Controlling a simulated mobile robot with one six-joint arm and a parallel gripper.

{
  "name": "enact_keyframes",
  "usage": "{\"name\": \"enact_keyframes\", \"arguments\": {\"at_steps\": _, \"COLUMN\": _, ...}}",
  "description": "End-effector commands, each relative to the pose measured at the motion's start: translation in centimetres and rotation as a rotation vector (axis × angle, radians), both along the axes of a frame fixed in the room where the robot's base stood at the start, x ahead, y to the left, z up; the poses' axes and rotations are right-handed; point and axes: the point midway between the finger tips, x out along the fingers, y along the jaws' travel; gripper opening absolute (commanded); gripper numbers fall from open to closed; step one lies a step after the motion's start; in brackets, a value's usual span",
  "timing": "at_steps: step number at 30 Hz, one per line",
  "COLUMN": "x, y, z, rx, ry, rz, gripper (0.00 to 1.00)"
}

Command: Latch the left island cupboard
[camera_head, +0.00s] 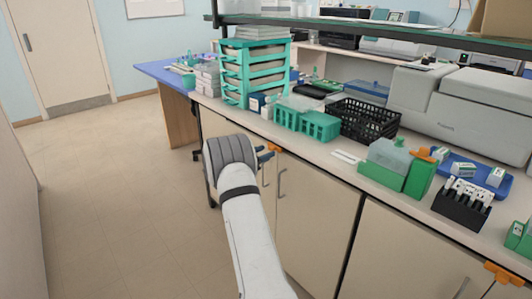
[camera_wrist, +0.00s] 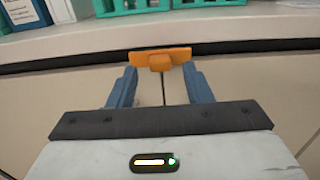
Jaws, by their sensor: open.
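The left island cupboard (camera_head: 314,218) has pale doors with metal handles, under the counter edge. Its orange latch (camera_head: 274,149) is at the top of the door seam. In the wrist view the orange latch (camera_wrist: 160,58) lies roughly level across the top of the seam, with a raised block at its middle. My gripper (camera_head: 264,154) is in front of the latch. In the wrist view my gripper (camera_wrist: 160,86) is open, with one blue finger on each side of the seam just below the latch and nothing between them. I cannot tell whether a finger touches the latch.
A second orange latch (camera_head: 504,273) is on the cupboard at the right. The counter above holds green racks (camera_head: 306,122), a black basket (camera_head: 364,119), a teal drawer tower (camera_head: 256,72) and a large grey machine (camera_head: 465,108). The floor (camera_head: 105,190) at the left is clear.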

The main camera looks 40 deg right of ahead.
Motion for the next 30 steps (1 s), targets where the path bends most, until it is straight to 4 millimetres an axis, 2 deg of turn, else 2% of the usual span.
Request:
{"name": "enact_keyframes", "arguments": {"at_steps": 4, "x": 0.1, "y": -1.5, "z": 0.0, "rx": 0.000, "ry": 0.000, "rz": 0.000, "gripper": 0.45}}
{"name": "enact_keyframes", "arguments": {"at_steps": 14, "x": 0.2, "y": -1.8, "z": 0.0, "rx": 0.000, "ry": 0.000, "rz": 0.002, "gripper": 0.45}}
{"name": "enact_keyframes", "arguments": {"at_steps": 30, "x": 0.2, "y": -1.7, "z": 0.0, "rx": 0.001, "ry": 0.000, "rz": 0.002, "gripper": 0.01}}
